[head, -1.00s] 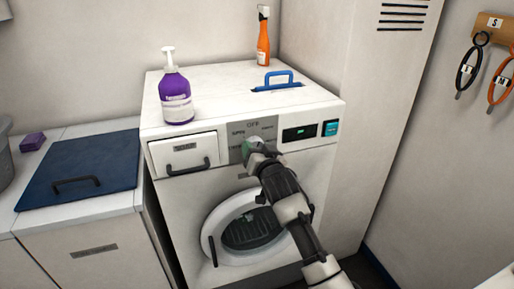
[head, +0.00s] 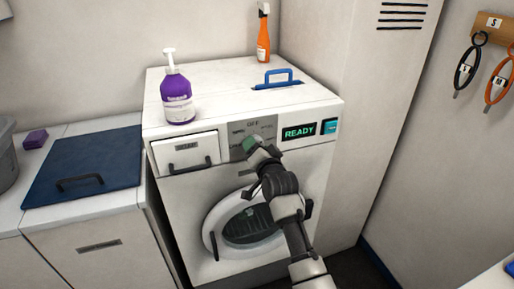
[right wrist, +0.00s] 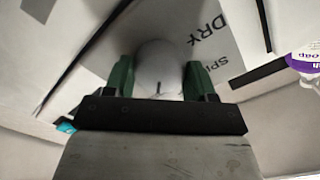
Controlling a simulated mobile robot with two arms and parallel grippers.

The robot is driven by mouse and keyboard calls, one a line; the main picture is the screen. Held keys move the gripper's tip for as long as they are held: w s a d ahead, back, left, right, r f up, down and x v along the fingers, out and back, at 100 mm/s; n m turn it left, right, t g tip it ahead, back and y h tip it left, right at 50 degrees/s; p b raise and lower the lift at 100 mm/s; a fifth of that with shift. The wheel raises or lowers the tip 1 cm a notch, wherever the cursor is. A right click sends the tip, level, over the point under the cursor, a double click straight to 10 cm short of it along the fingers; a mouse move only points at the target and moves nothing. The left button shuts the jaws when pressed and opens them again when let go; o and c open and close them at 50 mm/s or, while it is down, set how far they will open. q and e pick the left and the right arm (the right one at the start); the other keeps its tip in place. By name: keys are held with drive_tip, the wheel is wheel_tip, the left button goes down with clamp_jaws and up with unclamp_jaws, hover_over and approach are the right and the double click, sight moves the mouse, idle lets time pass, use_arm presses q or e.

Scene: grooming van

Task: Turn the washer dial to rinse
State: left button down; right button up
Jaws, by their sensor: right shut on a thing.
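The white washer (head: 185,235) stands in the middle of the head view, with a grey dial panel (head: 264,126) on its front. The panel has OFF at the top and smaller words at the sides that I cannot read clearly. My right gripper (head: 251,145) is at the panel and covers the dial there. In the right wrist view its green fingers (right wrist: 158,82) are shut on the round pale dial (right wrist: 158,62), one on each side. A small dark mark shows on the dial. DRY and part of SPIN show beside it. The RINSE label cannot be made out. My left gripper is out of view.
The washer's display (head: 299,132) reads READY, beside a cyan button (head: 329,127). A purple pump bottle (head: 176,98), an orange spray bottle (head: 263,38) and a blue handle (head: 278,78) are on the washer top. The round door (head: 213,218) is below my arm.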

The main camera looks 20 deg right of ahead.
drive_tip(key=o, duration=0.9)
drive_tip(key=s+b, duration=0.1)
drive_tip(key=s, duration=1)
drive_tip(key=shift+d, duration=0.15)
drive_tip(key=shift+w, duration=0.1)
